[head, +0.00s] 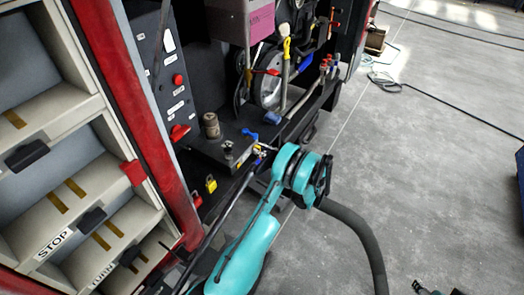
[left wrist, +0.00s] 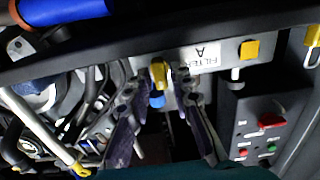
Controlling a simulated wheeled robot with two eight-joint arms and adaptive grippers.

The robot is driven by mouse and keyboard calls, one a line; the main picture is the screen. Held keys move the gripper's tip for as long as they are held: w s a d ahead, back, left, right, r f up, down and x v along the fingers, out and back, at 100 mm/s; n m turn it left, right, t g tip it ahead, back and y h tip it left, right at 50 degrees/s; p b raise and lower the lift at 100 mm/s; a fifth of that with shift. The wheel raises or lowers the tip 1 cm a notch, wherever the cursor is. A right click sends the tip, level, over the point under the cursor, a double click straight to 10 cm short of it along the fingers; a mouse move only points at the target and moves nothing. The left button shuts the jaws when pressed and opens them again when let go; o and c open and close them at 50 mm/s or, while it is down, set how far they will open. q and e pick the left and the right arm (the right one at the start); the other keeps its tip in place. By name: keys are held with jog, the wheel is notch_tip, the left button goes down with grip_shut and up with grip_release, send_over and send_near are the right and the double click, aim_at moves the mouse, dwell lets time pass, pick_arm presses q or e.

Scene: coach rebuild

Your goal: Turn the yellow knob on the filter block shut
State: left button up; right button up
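The filter block shows in the left wrist view as a grey face with a "FILTER A" label (left wrist: 205,57). A yellow knob (left wrist: 160,74) sits left of the label, with a blue part below it. My left gripper (left wrist: 160,92) is open, its two dark fingers on either side of the knob; I cannot tell whether they touch it. In the head view the block (head: 226,147) lies just left of my teal left wrist, which hides most of the fingers. A dark and teal piece at the bottom right of the head view seems to be my right gripper, mostly cut off.
A second yellow piece (left wrist: 250,50) is right of the label. A yellow padlock (head: 211,185) hangs below the block. A dark panel with red and green buttons (left wrist: 271,120) stands close by. The grey floor at right is largely clear.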

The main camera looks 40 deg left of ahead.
pick_arm(q)
jog(key=shift+d, duration=0.1)
jog(key=w+d, duration=0.1)
jog(key=d, duration=1)
jog(key=shift+w+d, duration=0.15)
jog(key=shift+d, duration=0.25)
jog(key=s+d+r+m+t+h, duration=0.1)
jog(key=s+r+m+t+h, duration=0.1)
jog(key=r+m+h, duration=0.4)
jog(key=s+d+r+m+t+h, duration=0.1)
jog(key=d+r+m+t+h, duration=0.1)
jog(key=r+m, duration=0.45)
jog(key=s+d+r+m+t+h, duration=0.1)
jog(key=s+d+h, duration=0.4)
jog(key=s, duration=0.5)
jog(key=s+d+r+m+t+h, duration=0.2)
jog(key=s+d+m+t+h, duration=0.2)
jog(key=s+d, duration=0.6)
jog(key=shift+d+r+m+h, duration=0.2)
jog(key=shift+m+h, duration=0.3)
jog(key=shift+m, duration=0.45)
